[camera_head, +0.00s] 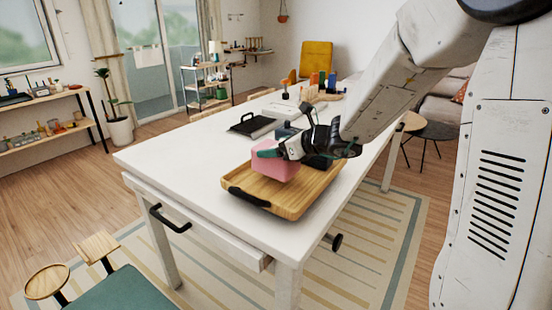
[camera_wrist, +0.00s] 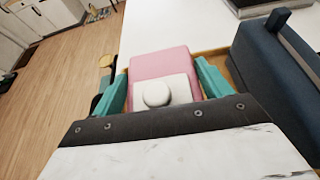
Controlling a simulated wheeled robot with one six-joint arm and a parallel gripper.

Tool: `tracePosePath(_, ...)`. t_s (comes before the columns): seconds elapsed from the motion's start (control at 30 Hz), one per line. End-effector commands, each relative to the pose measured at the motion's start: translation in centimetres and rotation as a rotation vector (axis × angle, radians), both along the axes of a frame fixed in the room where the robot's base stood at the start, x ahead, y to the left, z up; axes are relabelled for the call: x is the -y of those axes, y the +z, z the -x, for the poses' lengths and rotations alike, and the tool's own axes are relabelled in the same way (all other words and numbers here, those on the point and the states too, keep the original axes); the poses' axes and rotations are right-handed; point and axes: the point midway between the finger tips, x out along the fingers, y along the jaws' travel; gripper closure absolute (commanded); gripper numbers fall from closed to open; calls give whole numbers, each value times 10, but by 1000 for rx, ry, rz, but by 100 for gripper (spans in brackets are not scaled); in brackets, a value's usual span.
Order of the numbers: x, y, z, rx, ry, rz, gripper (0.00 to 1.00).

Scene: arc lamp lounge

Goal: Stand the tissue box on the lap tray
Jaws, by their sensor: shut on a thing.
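The pink tissue box (camera_head: 272,166) is at the left part of the wooden lap tray (camera_head: 295,203), with its bottom at or very close to the tray's surface. I cannot tell whether it touches. It looks about upright. My gripper (camera_head: 277,151) reaches in from the right and is shut on the box. In the wrist view the box (camera_wrist: 160,63) sits between the teal fingers of my gripper (camera_wrist: 163,82). The lap tray's edge (camera_wrist: 215,52) shows only in part there, behind the box and fingers.
A dark blue block-like thing (camera_wrist: 268,85) stands close right of my gripper in the wrist view. A black-handled tray or folder (camera_head: 252,125) lies farther back on the white table (camera_head: 180,155). Small colourful items crowd the far end. The table's left part is clear.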

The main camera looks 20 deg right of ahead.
Motion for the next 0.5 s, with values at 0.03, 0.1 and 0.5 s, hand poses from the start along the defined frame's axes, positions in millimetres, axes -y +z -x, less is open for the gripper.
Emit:
tracePosePath(0.03,-1,-4,-1,-2,0,-1,55)
tracePosePath(0.1,0,-14,-1,-5,-1,-2,55)
tracePosePath(0.5,0,-35,0,0,0,0,55)
